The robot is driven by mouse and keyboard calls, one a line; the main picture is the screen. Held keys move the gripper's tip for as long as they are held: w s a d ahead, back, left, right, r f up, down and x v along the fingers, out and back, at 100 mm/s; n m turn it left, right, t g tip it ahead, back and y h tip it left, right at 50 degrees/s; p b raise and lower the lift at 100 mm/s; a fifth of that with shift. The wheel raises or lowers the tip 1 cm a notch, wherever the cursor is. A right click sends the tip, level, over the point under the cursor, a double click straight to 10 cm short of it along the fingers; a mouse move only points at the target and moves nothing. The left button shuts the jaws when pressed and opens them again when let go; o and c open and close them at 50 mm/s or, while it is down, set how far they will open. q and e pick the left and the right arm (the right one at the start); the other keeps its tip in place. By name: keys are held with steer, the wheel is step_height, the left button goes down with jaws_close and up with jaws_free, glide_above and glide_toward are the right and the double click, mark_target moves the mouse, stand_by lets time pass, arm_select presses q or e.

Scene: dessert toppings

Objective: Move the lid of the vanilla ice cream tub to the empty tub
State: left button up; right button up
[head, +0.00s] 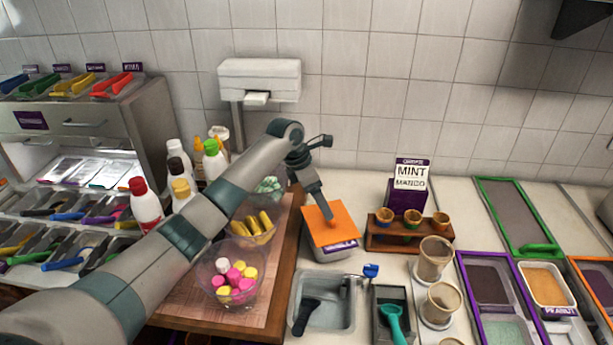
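My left gripper (328,212) reaches down onto the middle of a flat orange lid (345,222). The lid lies on a tub with a purple label (340,246), whose text is too small to read. The gripper's fingertips touch or nearly touch the lid's top; whether they are shut on a handle cannot be seen. Just in front is an open grey, see-through tub (342,318) with a dark-handled tool (305,316) lying in it. No tub can be read as vanilla. My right gripper is not in view.
My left arm passes over a wooden board (180,312) with bowls of toppings (230,270). Bottles (146,205) stand at left. A cone stand (385,236) and mint sign (411,174) are right of the lid. Purple-framed (466,290) and green-framed (483,190) wells lie further right.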

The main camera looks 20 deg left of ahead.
arm_select(q)
steer(key=b+v, duration=0.2)
steer(key=v, duration=0.9)
steer(key=shift+b, duration=0.4)
